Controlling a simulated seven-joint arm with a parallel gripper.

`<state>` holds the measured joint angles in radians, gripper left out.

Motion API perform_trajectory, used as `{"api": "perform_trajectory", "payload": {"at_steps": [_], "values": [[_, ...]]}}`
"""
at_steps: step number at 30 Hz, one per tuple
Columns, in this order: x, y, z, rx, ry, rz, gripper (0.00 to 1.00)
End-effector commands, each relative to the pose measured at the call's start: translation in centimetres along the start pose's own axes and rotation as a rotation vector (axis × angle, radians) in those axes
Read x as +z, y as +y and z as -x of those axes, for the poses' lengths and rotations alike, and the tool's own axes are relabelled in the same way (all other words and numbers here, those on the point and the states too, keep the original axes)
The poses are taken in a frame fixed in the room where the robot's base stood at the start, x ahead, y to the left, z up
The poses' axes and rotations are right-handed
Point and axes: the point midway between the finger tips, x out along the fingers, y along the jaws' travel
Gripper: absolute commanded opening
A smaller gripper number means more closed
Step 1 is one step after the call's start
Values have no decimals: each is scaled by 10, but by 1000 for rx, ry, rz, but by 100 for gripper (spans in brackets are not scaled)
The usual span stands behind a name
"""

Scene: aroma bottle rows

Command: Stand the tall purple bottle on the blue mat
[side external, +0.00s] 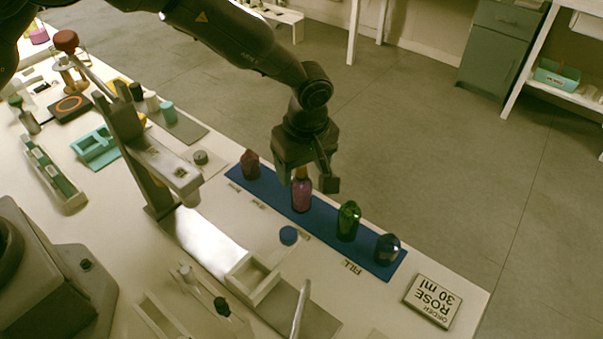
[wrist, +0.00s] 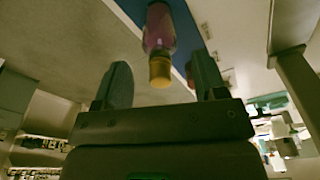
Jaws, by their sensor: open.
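The tall purple bottle (side external: 301,196) stands upright on the blue mat (side external: 266,195), between a dark red bottle on its left and a green bottle on its right. In the wrist view the purple bottle (wrist: 159,28) shows with its yellow-orange cap (wrist: 160,70) toward my gripper. My gripper (side external: 308,178) is just above and around the bottle's top, pointing down. In the wrist view its two fingers (wrist: 160,85) are apart, with the cap between them and a gap on both sides. The blue mat (wrist: 181,45) shows behind the bottle there.
On the mat are the dark red bottle (side external: 250,164), green bottle (side external: 348,221) and dark blue bottle (side external: 387,249). A sign (side external: 433,301) reading "ORDER ROSE 30 ml" lies at the right.

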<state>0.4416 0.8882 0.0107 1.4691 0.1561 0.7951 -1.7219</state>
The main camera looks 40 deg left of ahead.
Motion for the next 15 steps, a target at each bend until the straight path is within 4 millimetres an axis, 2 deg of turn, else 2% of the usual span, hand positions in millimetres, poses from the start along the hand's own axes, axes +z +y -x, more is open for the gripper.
{"api": "perform_trajectory", "payload": {"at_steps": [1,6,12,15], "values": [[0,1,13,6,0,0,65],[0,1,50,5,1,1,65],[0,1,81,3,1,0,65],[0,0,88,1,1,0,65]]}}
